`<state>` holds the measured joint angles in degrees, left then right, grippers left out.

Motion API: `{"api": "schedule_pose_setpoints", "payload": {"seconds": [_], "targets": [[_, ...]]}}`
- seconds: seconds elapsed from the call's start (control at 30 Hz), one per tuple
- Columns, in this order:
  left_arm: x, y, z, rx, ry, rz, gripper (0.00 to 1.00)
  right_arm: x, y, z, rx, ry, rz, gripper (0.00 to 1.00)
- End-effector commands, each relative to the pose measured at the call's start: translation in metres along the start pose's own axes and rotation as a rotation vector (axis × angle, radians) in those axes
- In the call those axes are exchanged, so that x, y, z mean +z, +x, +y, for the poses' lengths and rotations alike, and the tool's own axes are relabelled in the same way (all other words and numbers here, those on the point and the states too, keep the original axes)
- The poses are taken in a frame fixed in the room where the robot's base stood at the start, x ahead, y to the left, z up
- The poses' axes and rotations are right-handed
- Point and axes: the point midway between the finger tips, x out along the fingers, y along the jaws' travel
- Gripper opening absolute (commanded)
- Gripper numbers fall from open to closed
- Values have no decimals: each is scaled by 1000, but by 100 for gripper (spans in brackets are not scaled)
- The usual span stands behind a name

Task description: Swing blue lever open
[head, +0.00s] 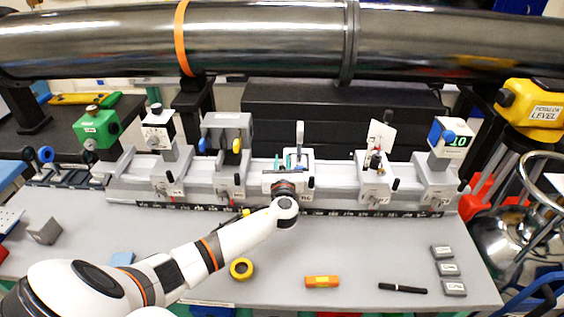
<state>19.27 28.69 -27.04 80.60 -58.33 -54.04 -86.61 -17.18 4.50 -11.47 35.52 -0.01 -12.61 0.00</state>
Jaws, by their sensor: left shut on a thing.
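My left gripper (287,184) reaches the middle carriage (301,157) of the bench rail, its wrist covering the carriage's lower front. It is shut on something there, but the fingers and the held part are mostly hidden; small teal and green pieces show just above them. A blue lever (203,144) hangs at the left front of a grey block (226,122) on a carriage to the left, beside a yellow lever (237,145). The left gripper is to the right of that blue lever and apart from it. My right gripper is not in view.
Other carriages hold a green box (97,127), a white gauge (157,131) and a blue-fronted display (449,136). A yellow tape roll (241,268), orange block (322,282), black pen (403,288) and grey blocks (448,269) lie on the table. A large dark pipe (270,38) crosses above.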

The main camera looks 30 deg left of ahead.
Motion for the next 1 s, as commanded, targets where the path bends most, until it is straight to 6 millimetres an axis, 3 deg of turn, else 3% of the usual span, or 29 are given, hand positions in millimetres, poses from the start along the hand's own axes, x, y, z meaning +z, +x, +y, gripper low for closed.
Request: {"api": "schedule_pose_setpoints", "payload": {"seconds": [0.5, 1.0], "targets": [[2, 11, 3, 371, 2, 2, 0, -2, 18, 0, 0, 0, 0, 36], [0, 13, 6, 481, 0, 1, 0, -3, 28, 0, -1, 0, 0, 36]]}}
